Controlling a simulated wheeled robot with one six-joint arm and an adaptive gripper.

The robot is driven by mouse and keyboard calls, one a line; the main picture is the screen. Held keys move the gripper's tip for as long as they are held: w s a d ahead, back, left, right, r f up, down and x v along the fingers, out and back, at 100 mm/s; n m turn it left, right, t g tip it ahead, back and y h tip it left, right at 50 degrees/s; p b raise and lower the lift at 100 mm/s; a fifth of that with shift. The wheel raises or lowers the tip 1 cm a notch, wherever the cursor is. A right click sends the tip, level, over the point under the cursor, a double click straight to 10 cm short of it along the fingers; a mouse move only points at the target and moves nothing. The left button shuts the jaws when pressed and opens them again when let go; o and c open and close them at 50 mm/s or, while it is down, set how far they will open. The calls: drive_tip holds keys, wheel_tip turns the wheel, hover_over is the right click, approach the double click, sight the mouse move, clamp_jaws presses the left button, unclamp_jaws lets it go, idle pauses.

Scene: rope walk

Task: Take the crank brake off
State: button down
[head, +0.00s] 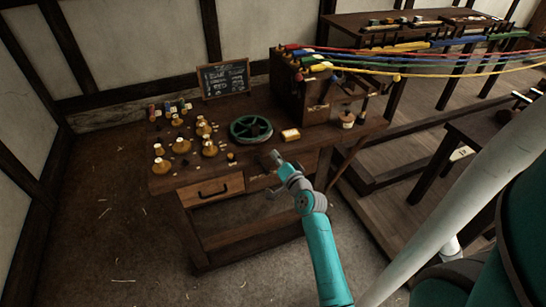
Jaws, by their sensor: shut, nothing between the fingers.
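A dark wooden rope-making box (296,97) stands at the right of the workbench, with coloured strands running off its top to the right. Small fittings show on its front and right side, too small for me to tell which is the crank or its brake. A green spoked handwheel (251,129) lies on the bench, left of the box. My gripper (275,156) is shut and empty at the front edge of the bench, just below and right of the handwheel and apart from the box. My arm reaches up to it from the bottom of the picture.
A drawer (213,190) is below. Red, blue, green and yellow ropes (440,66) span right toward another table.

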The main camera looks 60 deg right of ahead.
drive_tip(key=v, duration=0.7)
drive_tip(key=shift+s, duration=0.35)
drive_tip(key=s+a+f+n+y, duration=0.1)
drive_tip(key=s+a+f+n, duration=0.15)
drive_tip(key=a, duration=0.45)
drive_tip(key=s+a+f+n+y, duration=0.1)
drive_tip(key=s+a+f, duration=0.1)
drive_tip(key=s+a, duration=0.35)
drive_tip(key=s+a+f+n+y, duration=0.1)
drive_tip(key=a+f+n, duration=0.1)
drive_tip(key=a, duration=0.7)
drive_tip(key=s+a+r+n+y, duration=0.2)
drive_tip(key=s+a+r+n, duration=0.2)
drive_tip(key=s+a, duration=0.3)
drive_tip(key=s+a+r+n+y, duration=0.3)
drive_tip(key=s+a+n, duration=0.4)
drive_tip(key=s, duration=0.5)
drive_tip(key=shift+r+y, duration=0.3)
drive_tip(key=shift+r, duration=0.5)
